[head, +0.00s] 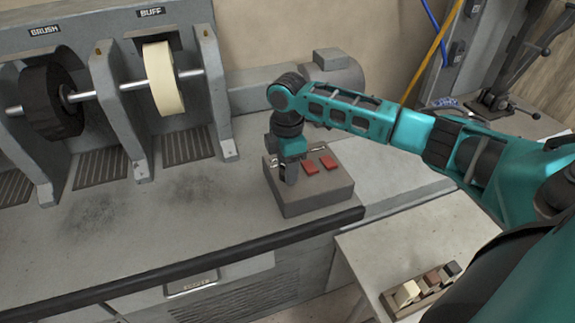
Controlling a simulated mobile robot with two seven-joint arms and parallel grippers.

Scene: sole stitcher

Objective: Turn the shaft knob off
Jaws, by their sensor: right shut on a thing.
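A grey control box (318,199) stands on the bench of a grey finishing machine, with two red switches (328,162) on its top. My right gripper (291,178) points down onto the left part of the box top, left of the red switches. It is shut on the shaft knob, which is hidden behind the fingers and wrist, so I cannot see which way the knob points. My left gripper is not in view.
A black brush wheel (50,98) and a cream buff wheel (163,78) sit on a shaft at the left. A motor housing (334,72) stands behind the box. A small tray of blocks (420,298) lies on the lower right table. The bench left of the box is clear.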

